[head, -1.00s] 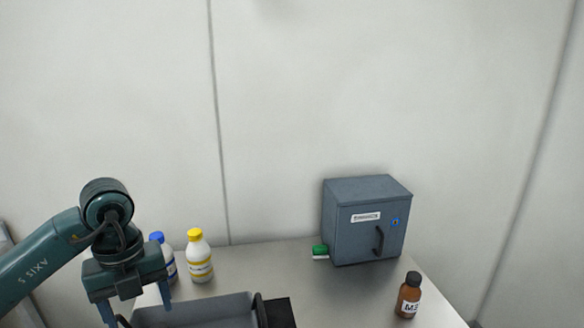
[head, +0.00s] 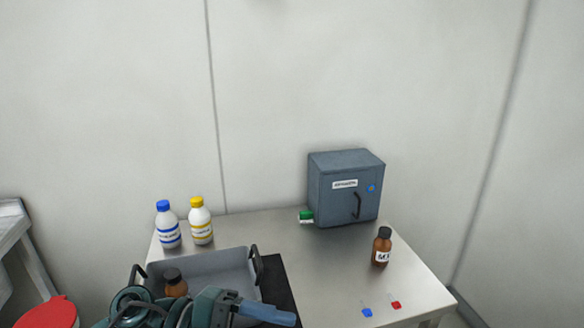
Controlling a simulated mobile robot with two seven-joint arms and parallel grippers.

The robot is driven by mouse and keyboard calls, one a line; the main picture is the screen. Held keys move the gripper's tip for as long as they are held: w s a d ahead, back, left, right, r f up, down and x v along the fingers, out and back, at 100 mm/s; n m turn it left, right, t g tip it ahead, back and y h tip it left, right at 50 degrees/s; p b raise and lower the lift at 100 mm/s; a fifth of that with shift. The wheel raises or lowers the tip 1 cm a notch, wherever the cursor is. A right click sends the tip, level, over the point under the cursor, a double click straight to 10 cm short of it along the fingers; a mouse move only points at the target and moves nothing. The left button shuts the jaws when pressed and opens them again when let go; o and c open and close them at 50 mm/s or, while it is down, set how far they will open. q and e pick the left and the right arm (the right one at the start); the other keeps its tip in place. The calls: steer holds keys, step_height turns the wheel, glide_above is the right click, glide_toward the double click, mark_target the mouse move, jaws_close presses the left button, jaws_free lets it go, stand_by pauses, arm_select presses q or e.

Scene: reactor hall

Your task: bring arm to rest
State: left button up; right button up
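My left arm is folded low at the bottom edge of the head view, in front of the grey tray (head: 205,258). Its gripper (head: 268,312) points to the right, with blue fingers seen from the side. Whether the fingers are apart cannot be told, and nothing shows held at their tips. The arm hides the front of the tray and part of a brown bottle with a dark cap (head: 174,281) in it. My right gripper is not in view.
A blue-capped bottle (head: 169,226) and a yellow-capped bottle (head: 201,222) stand behind the tray. A grey cabinet (head: 335,198), a green-capped item (head: 306,217), a brown bottle (head: 382,248) and small blue (head: 367,312) and red (head: 396,305) pieces are further right. A red lid (head: 48,313) shows lower left.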

arm_select(q)
steer(key=w+a+f+n+t+y+p, duration=0.1)
steer(key=w+a+f+n+t+y, duration=0.15)
steer(key=n+t, duration=0.8)
steer(key=w+a+f+n+t+y, duration=0.2)
steer(key=w+a+n+t, duration=0.15)
steer(key=n+t, duration=0.7)
steer(key=s+a+f+n+g+y, duration=0.2)
steer(key=s+f+n+g+y, duration=0.2)
steer(key=f, duration=0.5)
steer(key=s+a+f+n+g+y, duration=0.3)
steer(key=s+f, duration=0.4)
steer(key=f, duration=0.3)
steer(key=shift+n+g+y+p, duration=0.3)
steer(key=shift+n+g+y, duration=0.1)
steer(key=shift+n+y, duration=0.35)
